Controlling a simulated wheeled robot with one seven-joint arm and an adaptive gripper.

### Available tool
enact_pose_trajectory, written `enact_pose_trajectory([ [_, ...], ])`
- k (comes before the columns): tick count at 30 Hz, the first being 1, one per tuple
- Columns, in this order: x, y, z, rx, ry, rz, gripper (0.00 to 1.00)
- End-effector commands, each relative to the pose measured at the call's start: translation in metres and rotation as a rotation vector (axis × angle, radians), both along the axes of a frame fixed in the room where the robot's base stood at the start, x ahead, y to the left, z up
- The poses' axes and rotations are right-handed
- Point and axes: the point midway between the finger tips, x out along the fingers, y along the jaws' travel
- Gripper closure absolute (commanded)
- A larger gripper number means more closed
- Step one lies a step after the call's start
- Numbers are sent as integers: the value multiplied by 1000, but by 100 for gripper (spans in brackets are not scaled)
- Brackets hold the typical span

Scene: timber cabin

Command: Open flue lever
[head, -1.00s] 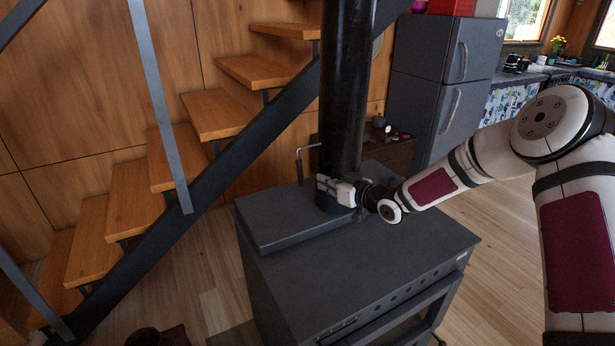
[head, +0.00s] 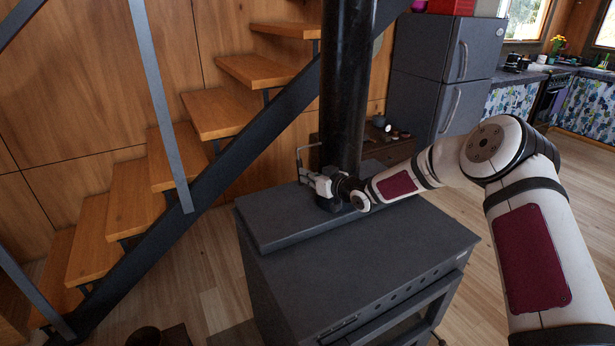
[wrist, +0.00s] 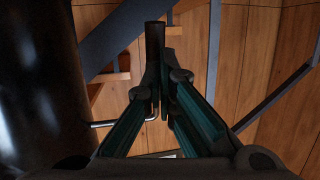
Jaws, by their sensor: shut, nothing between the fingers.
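The flue lever (head: 299,154) is a thin bent metal rod on the left side of the black flue pipe (head: 342,80); its lower handle is mostly hidden behind my gripper in the head view. In the wrist view the dark lever handle (wrist: 154,42) stands just beyond the fingertips, and part of the thin rod (wrist: 104,124) shows between pipe and fingers. My gripper (head: 304,174) is shut and empty, in front of the pipe's base, its tips at the handle. The fingers (wrist: 165,68) also show in the wrist view; whether they touch the handle I cannot tell.
The dark stove (head: 350,250) stands under the pipe, its top bare. A wooden staircase (head: 215,113) with a dark metal stringer rises behind on the left. A grey fridge (head: 440,75) stands at the back right. The floor on the right is open.

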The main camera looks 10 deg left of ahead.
Motion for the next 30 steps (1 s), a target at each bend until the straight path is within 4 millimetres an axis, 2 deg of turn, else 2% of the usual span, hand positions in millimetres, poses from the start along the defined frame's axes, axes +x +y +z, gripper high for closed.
enact_pose_trajectory([
  [14, 17, 10, -15, 0, -1, 1, 100],
  [30, 17, 12, -12, 0, -1, 0, 100],
])
